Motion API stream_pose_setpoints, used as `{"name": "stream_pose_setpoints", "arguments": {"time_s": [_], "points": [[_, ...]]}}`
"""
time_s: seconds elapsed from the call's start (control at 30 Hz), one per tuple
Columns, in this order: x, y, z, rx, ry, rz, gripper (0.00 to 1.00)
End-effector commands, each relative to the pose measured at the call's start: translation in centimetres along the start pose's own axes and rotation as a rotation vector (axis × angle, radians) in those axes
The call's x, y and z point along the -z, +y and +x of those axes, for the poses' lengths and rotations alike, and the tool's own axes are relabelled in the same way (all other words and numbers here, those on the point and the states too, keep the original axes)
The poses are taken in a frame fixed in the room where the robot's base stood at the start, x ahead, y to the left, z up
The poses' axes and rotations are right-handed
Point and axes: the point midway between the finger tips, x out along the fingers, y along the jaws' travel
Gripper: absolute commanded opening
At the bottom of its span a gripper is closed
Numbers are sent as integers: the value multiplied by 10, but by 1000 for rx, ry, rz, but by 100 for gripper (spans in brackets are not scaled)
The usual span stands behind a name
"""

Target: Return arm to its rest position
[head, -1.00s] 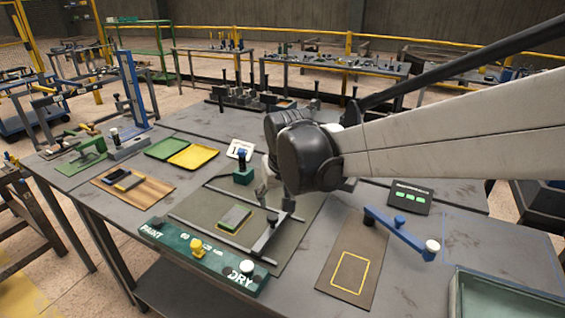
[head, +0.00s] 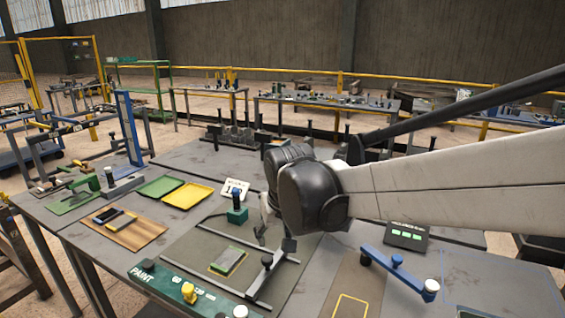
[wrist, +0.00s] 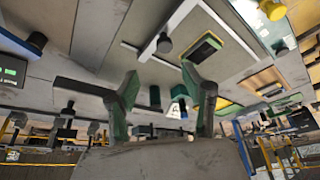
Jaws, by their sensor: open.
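My arm reaches in from the right over the grey table (head: 400,275) in the head view. Its dark wrist joint hides part of the table behind it. In the wrist view my gripper (wrist: 163,95) shows its two green-tipped fingers spread wide apart, with nothing between them. In the head view the fingers are mostly hidden behind the wrist joint. A grey-green block (head: 228,262) lies inside a yellow outline on the dark mat below and to the left of the wrist joint. It also shows in the wrist view (wrist: 203,47).
A green PAINT/DRY panel (head: 170,285) is at the front edge. A blue lever bar (head: 398,270) lies right of the mat. Green and yellow trays (head: 188,196), a brown board (head: 125,228) and a blue upright post (head: 128,130) stand left. A small display (head: 406,235) sits at the right.

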Motion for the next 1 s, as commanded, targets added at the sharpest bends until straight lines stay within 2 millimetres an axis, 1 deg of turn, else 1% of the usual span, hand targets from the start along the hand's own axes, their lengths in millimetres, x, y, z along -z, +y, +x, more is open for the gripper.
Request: {"name": "stream_pose_setpoints", "arguments": {"time_s": [0.4, 1.0], "points": [[-28, 34, -30, -17, 31, 44, 44], [-73, 73, -65, -44, 77, 103, 44]]}}
